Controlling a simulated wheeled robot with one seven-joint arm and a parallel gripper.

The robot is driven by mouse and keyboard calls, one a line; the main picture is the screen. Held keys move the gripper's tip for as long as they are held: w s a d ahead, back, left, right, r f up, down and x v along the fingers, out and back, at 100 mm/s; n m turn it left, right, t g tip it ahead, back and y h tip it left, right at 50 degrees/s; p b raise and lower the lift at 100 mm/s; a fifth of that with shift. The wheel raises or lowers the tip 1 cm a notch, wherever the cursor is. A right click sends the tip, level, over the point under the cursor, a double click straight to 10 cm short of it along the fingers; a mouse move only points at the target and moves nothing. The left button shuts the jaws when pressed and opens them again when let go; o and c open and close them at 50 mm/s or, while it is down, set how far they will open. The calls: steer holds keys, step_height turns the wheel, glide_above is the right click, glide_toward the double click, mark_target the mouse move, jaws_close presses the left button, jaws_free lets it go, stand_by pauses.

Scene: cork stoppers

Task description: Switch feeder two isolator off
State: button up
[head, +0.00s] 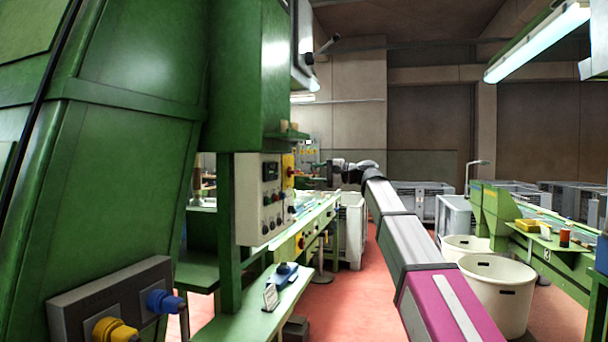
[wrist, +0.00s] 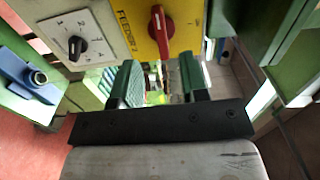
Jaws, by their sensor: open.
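The feeder two isolator is a red rotary handle (wrist: 160,30) on a yellow plate (wrist: 133,22) lettered "FEEDER 2", at the top of the wrist view. The handle's long side runs up and down there, roughly along the lettering; its on and off marks cannot be read. In the head view, the yellow plate (head: 288,171) is at the right edge of the grey control panel (head: 248,200). My gripper (wrist: 158,80) is open and empty, its two green-padded fingers apart. In the wrist view, the handle appears above the gap between the fingertips, with no contact visible.
A black numbered selector knob (wrist: 76,47) sits on a pale plate beside the yellow one. A blue fitting (wrist: 28,77) is at the left. In the head view, a green cabinet (head: 245,75) overhangs the panel, and white bins (head: 497,290) stand at right.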

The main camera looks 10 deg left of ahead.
steer(key=d, duration=0.3)
steer(key=shift+s+d, duration=0.15)
steer(key=shift+d, duration=0.05)
steer(key=shift+f, duration=0.1)
steer(key=s+d+f+m+t+h, duration=0.1)
steer(key=d+f+h, duration=0.3)
steer(key=f, duration=1)
steer(key=s+d+f+h, duration=0.15)
steer(key=d+f, duration=0.35)
steer(key=f, duration=0.8)
steer(key=d+f+m+t+h, duration=0.1)
steer(key=d+f+h, duration=0.35)
steer(key=f, duration=0.95)
steer(key=s+d+f+n+g+h, duration=0.1)
steer(key=s+d+f+h, duration=0.1)
steer(key=s+d+f, duration=0.4)
steer(key=s+d+f+n+g+h, duration=0.1)
steer(key=s+d+f+h, duration=0.2)
steer(key=s+d+f, duration=0.4)
steer(key=s+d+f+g+h, duration=0.1)
steer(key=s+d+f+h, duration=0.2)
steer(key=s+d+f, duration=0.4)
step_height(320, 180, down, 8)
steer(key=shift+s+d+r+n, duration=0.2)
steer(key=shift+s+n, duration=0.1)
steer(key=shift+n, duration=0.1)
steer(key=shift+a, duration=0.1)
